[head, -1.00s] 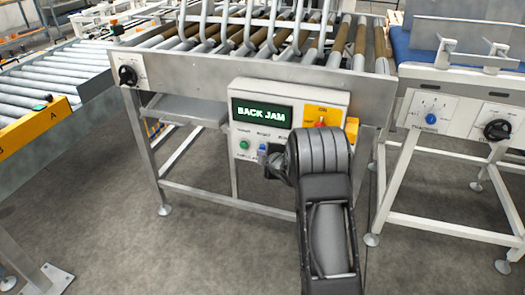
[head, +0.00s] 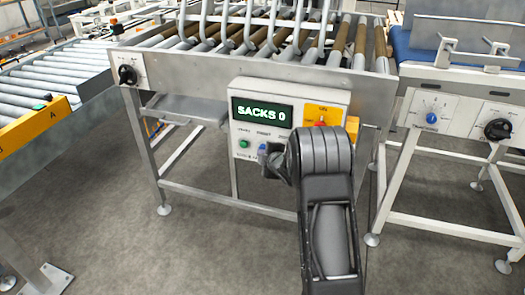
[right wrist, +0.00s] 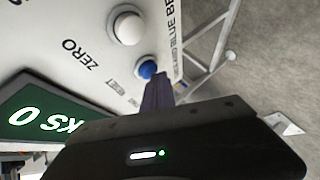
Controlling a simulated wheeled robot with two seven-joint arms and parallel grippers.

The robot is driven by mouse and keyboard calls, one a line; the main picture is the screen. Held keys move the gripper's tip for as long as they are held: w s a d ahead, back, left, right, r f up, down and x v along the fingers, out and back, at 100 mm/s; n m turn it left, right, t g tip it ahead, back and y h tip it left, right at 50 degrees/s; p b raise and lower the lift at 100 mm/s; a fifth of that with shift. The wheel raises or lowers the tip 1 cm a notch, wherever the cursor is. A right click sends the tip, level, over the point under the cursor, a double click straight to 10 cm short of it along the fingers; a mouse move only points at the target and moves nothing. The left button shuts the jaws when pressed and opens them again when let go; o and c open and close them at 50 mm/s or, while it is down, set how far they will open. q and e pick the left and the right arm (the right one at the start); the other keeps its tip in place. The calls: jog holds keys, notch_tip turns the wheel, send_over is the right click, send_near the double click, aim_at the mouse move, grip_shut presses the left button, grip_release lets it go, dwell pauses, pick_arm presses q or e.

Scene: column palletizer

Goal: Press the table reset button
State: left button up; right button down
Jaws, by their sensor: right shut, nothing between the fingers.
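The control box (head: 240,128) hangs on the front of the roller table (head: 225,72). Its display (head: 262,112) reads "SACKS 0". The blue button (right wrist: 147,69), beside a small label that seems to read "RESET", shows on the panel in the right wrist view. My right gripper (right wrist: 154,88) is shut and empty, its fingertips right at the blue button; whether the button is pushed in I cannot tell. In the head view the right arm hides the lower right of the panel. My left gripper is not in view.
A green button (head: 243,144) sits left of the blue one, and a red switch on a yellow plate (head: 322,115) is above right. A white button (right wrist: 126,27) marked "ZERO" is near my fingers. A roller conveyor (head: 60,72) stands left, a blue-belt conveyor (head: 470,65) right.

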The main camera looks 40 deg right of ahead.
jog(key=shift+s+a, duration=0.35)
jog(key=shift+a, duration=0.1)
jog(key=s+a+b, duration=0.1)
jog(key=a, duration=0.1)
jog(key=s+a+b, duration=0.1)
jog(key=s+a, duration=0.1)
dwell(0.6)
dwell(0.7)
